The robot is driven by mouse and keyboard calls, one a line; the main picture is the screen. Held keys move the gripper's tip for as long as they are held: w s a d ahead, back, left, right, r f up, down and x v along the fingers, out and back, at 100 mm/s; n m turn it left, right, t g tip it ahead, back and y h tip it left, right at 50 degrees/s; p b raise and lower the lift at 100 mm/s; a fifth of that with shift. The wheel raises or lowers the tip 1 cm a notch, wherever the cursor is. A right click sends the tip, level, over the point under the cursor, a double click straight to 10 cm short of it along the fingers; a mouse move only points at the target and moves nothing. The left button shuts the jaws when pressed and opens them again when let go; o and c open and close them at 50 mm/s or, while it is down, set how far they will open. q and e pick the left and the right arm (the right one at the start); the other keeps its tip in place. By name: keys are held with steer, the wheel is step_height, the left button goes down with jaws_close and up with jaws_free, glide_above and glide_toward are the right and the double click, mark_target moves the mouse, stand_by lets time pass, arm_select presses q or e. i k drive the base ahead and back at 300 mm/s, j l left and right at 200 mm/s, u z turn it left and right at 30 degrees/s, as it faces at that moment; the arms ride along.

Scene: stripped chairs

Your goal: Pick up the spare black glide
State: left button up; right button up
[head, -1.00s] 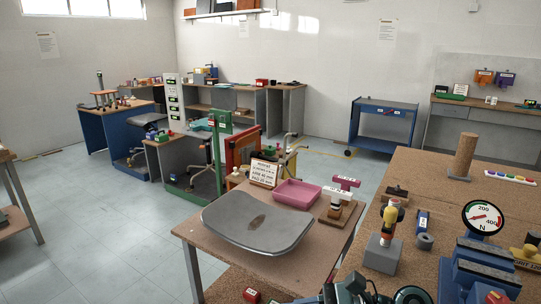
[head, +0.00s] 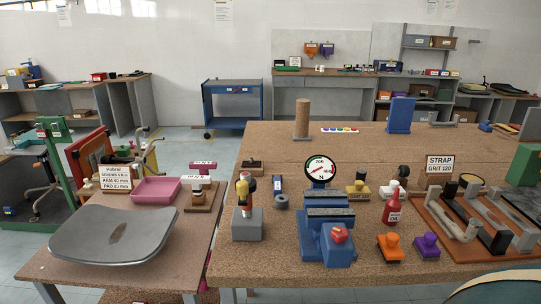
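I cannot pick out the spare black glide with certainty in the head view. A dark round knob-like piece (head: 403,172) stands farther right on the same bench. Neither can be told to be the glide at this size. Neither of my grippers is in view.
A blue vise (head: 328,243), a dial gauge (head: 321,170), a red bottle (head: 393,205), and orange (head: 389,247) and purple (head: 426,246) pieces crowd the bench. A side table (head: 62,270) at left holds a grey chair seat (head: 115,237) and a pink tray (head: 156,190). The bench's back left is fairly clear.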

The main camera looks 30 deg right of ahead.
mark_target(361, 174)
steer(key=z, duration=1.65)
steer(key=i+l+z, duration=0.1)
steer(key=l, duration=0.4)
steer(key=i+l+z, duration=0.1)
steer(key=l, duration=0.4)
